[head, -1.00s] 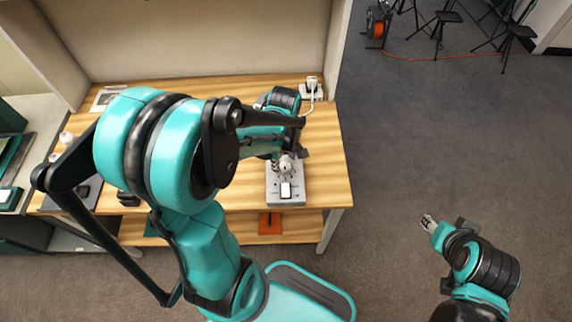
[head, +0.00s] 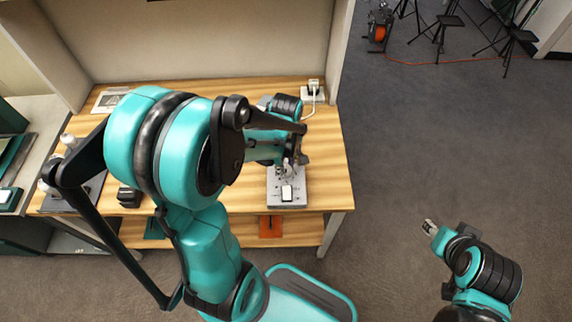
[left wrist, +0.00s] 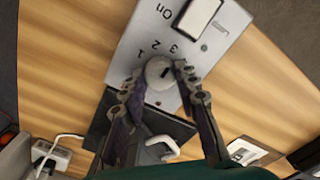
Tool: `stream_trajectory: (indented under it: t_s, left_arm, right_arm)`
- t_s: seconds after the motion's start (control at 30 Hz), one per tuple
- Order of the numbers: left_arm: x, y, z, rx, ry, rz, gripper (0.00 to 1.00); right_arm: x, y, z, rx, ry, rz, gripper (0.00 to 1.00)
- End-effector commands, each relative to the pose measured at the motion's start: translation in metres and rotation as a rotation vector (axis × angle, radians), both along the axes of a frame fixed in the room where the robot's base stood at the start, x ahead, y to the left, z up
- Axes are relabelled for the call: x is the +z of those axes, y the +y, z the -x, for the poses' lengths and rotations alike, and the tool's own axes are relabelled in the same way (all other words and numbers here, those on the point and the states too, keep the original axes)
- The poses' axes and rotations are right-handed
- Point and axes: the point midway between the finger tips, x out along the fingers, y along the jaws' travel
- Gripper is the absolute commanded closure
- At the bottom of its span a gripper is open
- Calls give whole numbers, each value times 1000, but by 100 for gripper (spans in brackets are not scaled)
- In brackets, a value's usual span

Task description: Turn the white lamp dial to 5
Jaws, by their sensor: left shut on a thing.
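A grey control panel (head: 272,200) lies on the wooden desk, with a white rocker switch (head: 286,193) on it. In the left wrist view the round white dial (left wrist: 158,70) sits on the panel (left wrist: 146,48), with a short dark mark on its face. The numbers 1, 2 and 3 and the word "On" show beside it; other numbers are hidden, and I cannot tell which number the mark meets. My left gripper (left wrist: 156,82) is shut on the dial, one finger on each side; it also shows in the head view (head: 290,168). My right gripper (head: 430,227) hangs over the floor, away from the desk.
A white socket with a plug and cord (head: 313,88) stands at the back right. A small black object (head: 129,197) lies at the left. Panels bound the desk's back and right side.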

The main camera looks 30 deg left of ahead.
Motion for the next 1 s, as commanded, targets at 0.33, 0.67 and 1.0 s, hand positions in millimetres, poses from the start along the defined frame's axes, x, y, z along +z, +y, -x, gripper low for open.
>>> stream_trajectory:
  t_s: [0.33, 0.67, 1.0]
  left_arm:
    - [0, 0, 0, -212, 0, 0, 99]
    - [0, 0, 0, -524, 0, 0, 99]
    - [0, 0, 0, -847, 0, 0, 99]
  right_arm:
    - [-1, 0, 0, 0, 0, 0, 60]
    - [-1, 0, 0, 0, 0, 0, 60]
    - [-1, 0, 0, 0, 0, 0, 60]
